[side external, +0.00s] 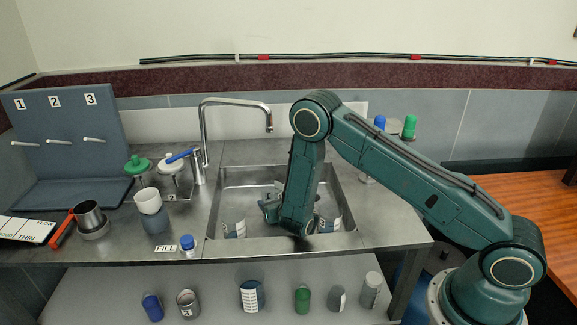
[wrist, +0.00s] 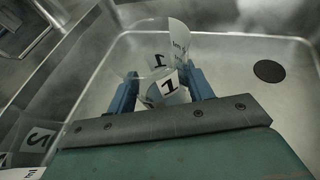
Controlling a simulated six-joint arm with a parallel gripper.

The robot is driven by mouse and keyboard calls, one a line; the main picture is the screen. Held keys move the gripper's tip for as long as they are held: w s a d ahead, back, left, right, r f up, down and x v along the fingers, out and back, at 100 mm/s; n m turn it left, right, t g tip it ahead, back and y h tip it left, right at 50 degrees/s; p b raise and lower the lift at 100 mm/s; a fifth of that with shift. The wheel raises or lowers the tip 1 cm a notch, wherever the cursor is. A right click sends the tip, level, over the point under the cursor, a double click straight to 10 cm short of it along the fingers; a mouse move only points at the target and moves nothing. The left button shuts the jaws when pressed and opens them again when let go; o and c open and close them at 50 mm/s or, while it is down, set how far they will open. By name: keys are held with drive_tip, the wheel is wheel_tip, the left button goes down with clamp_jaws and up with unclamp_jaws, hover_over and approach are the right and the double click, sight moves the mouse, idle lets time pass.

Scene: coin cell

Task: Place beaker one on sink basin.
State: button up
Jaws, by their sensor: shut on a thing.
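My gripper (side external: 270,208) is low inside the steel sink basin (side external: 231,181). In the wrist view its two blue fingers (wrist: 163,85) are closed on beaker one (wrist: 168,88), a clear beaker with a white label marked 1. The beaker is between the fingers, over the basin floor; I cannot tell whether its base touches the floor. My arm hides most of it in the side view. A beaker labelled 2 (wrist: 35,138) shows at the lower left of the wrist view.
Clear labelled beakers stand near the basin's front, left (side external: 234,229) and right (side external: 328,222) of my arm. The tap (side external: 204,135) rises behind the basin. A dark drain (wrist: 269,71) has clear floor around it.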

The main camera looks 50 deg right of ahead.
sight(280, 193)
drive_tip(key=shift+f, duration=0.2)
idle(0.3)
drive_tip(key=o, duration=1.1)
drive_tip(key=shift+r, duration=0.2)
drive_tip(key=shift+s+a+r, duration=0.15)
drive_tip(key=shift+s+a, duration=0.1)
drive_tip(key=shift+s, duration=0.3)
drive_tip(key=v, duration=0.4)
wheel_tip(280, 193, up, 4)
drive_tip(key=shift+w+d+r, duration=0.1)
drive_tip(key=shift+r, duration=1.4)
